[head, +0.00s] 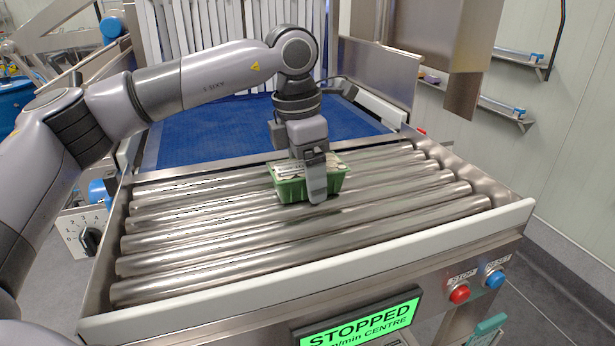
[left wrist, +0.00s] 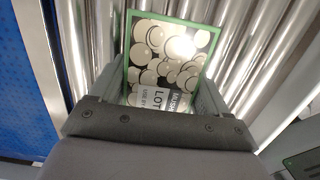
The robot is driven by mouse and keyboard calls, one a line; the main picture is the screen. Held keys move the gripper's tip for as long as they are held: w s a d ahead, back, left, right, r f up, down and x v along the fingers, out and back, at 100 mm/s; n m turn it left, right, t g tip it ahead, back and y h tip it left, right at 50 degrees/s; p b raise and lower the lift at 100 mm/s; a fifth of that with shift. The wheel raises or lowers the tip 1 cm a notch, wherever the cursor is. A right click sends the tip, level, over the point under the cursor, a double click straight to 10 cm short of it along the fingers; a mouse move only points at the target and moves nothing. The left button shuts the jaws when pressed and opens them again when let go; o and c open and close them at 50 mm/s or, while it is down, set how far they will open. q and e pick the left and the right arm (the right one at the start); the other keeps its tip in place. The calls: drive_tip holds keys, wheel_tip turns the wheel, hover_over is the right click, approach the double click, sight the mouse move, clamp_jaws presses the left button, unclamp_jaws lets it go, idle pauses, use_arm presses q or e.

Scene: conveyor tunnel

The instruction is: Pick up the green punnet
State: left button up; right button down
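The green punnet (head: 288,188) sits on the steel rollers, with pale round contents under a printed top. It also shows in the left wrist view (left wrist: 165,52), where a label reading "LOT" is partly visible. My left gripper (head: 312,185) points down over the punnet. One finger stands in front of its near side in the head view. In the left wrist view the punnet lies between the two fingers (left wrist: 160,85), close to both. I cannot tell whether they press on it. My right gripper is not in view.
The roller bed (head: 190,245) is otherwise empty. A blue belt (head: 230,130) and a strip curtain (head: 230,25) lie behind it. A white rail (head: 310,272) edges the front, above a STOPPED display (head: 360,322) and a red stop button (head: 459,294). A metal panel (head: 380,72) stands at the back right.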

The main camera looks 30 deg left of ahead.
use_arm(q)
drive_tip(key=c, duration=0.5)
drive_tip(key=shift+o, duration=0.2)
drive_tip(key=shift+r, duration=0.15)
wheel_tip(320, 180, up, 20)
drive_tip(key=p, duration=0.2)
